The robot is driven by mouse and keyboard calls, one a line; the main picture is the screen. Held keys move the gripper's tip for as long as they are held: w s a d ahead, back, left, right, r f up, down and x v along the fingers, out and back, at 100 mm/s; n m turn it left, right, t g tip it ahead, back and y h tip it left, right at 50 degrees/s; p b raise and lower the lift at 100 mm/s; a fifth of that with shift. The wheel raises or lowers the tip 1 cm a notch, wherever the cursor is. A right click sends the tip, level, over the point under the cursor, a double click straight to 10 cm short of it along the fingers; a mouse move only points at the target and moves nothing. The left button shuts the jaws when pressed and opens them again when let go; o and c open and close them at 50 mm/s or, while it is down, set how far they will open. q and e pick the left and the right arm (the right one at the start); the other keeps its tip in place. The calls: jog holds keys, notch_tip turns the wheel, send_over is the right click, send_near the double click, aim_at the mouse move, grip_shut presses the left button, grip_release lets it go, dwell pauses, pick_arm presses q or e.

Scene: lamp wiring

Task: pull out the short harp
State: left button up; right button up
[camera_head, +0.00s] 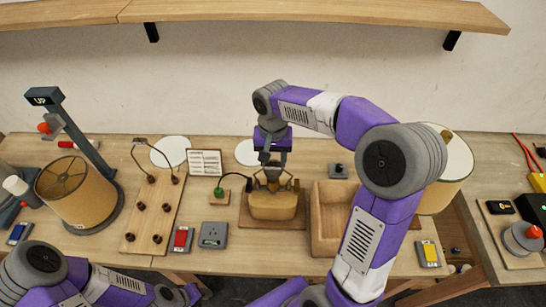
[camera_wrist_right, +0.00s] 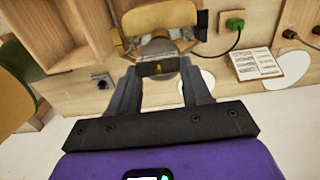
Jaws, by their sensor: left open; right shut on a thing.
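A yellow-tan lamp base (camera_head: 273,207) stands on a wooden board in the middle of the bench. The short harp (camera_head: 287,184) is at its top, partly hidden by my right gripper (camera_head: 269,178). In the right wrist view, my right gripper (camera_wrist_right: 160,76) points down at the lamp base (camera_wrist_right: 155,18), its fingers closed on a small brownish piece at the top of the harp. Whether the harp's feet are still seated cannot be told. My left gripper (camera_head: 178,294) is low at the bottom edge, away from the lamp, empty and only partly in view.
An open wooden tray (camera_head: 318,243) stands just right of the lamp base. A green plug (camera_head: 219,191) with a cable is close on its left. A peg board (camera_head: 150,222), grey outlet box (camera_head: 213,235) and brown shade (camera_head: 76,193) are further left. A cream shade (camera_head: 455,165) is behind my right arm.

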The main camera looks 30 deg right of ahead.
jog(key=shift+r+p, duration=0.5)
jog(key=shift+r, duration=0.15)
jog(key=shift+r+p, duration=2.55)
jog(key=shift+r, duration=0.4)
jog(key=shift+f, duration=0.1)
